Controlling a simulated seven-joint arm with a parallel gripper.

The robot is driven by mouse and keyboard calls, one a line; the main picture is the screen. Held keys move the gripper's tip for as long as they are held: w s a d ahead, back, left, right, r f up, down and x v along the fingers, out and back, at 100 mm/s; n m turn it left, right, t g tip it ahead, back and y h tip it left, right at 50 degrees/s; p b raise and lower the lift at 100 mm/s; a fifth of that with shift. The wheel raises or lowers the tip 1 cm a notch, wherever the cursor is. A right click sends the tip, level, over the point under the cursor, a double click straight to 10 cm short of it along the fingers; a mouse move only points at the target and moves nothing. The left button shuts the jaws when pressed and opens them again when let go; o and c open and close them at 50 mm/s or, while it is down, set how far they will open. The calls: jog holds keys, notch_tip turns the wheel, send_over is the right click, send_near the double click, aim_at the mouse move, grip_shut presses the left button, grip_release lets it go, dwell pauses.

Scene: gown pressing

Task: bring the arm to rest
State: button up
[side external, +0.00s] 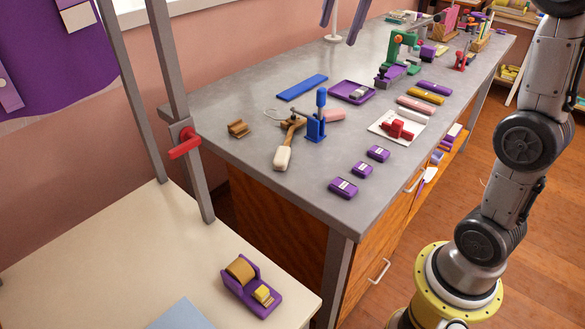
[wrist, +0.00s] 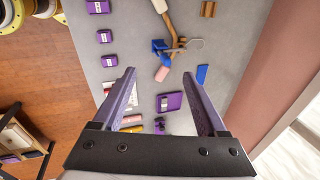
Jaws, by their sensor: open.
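My gripper (wrist: 159,73) spreads its two purple fingers wide apart in the wrist view, with nothing between them. In the side external view only its purple fingers (side external: 338,34) show at the top edge, high above the grey workbench (side external: 240,105). The rest of the hand is cut off there. It is clear of everything on the bench. In the wrist view the blue clamp-like tool (wrist: 160,47) and a purple tray (wrist: 169,102) lie below, seen between the fingers.
The blue tool (side external: 316,122), a wooden-handled brush (side external: 284,155), several purple blocks (side external: 343,188) and a green press (side external: 399,52) stand on the bench. A grey upright with a red lever (side external: 185,143) rises at the left. A cream table (side external: 100,260) holds a purple dispenser (side external: 250,285).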

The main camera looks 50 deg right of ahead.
jog(key=s+a+f+n+t, duration=0.15)
jog(key=s+a+n, duration=0.25)
jog(key=s, duration=0.4)
jog(key=s+a+f+n, duration=0.2)
jog(key=s+a+n, duration=0.2)
jog(key=s, duration=0.3)
jog(key=s+a+f+n, duration=0.1)
jog(key=s+f+n, duration=0.6)
jog(key=f+n, duration=0.4)
jog(key=shift+s+f+t+y, duration=0.15)
jog(key=shift+f+t+y, duration=0.25)
jog(key=shift+f, duration=0.3)
